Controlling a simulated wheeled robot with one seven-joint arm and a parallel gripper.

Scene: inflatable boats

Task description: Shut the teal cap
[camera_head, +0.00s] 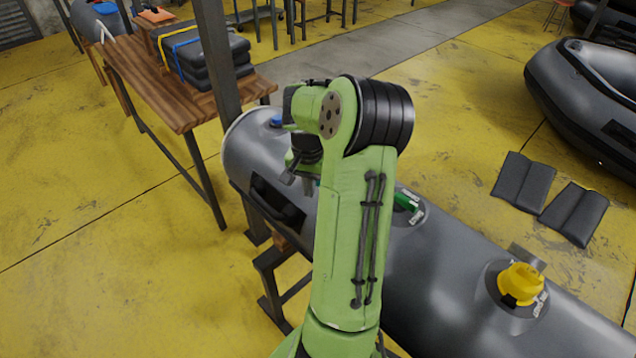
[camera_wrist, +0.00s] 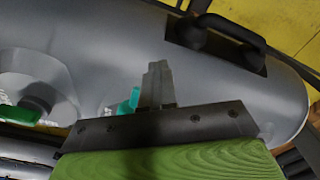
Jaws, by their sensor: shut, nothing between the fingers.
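The teal cap (camera_wrist: 129,103) is on the grey boat tube in the wrist view, mostly hidden behind my gripper (camera_wrist: 158,84). The gripper's fingers are shut with nothing between them, just right of the cap. I cannot tell whether they touch it or whether the cap is open or shut. My gripper (camera_head: 290,178) is there a dark shape, partly hidden by the arm, over the tube.
The grey tube (camera_head: 455,275) also bears a green cap (camera_head: 407,202), a yellow cap (camera_head: 520,284), a blue cap (camera_head: 277,121) and a black handle (camera_wrist: 215,38). A dark post (camera_head: 217,60) and a wooden table (camera_head: 150,85) stand to the left. Yellow floor is clear at lower left.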

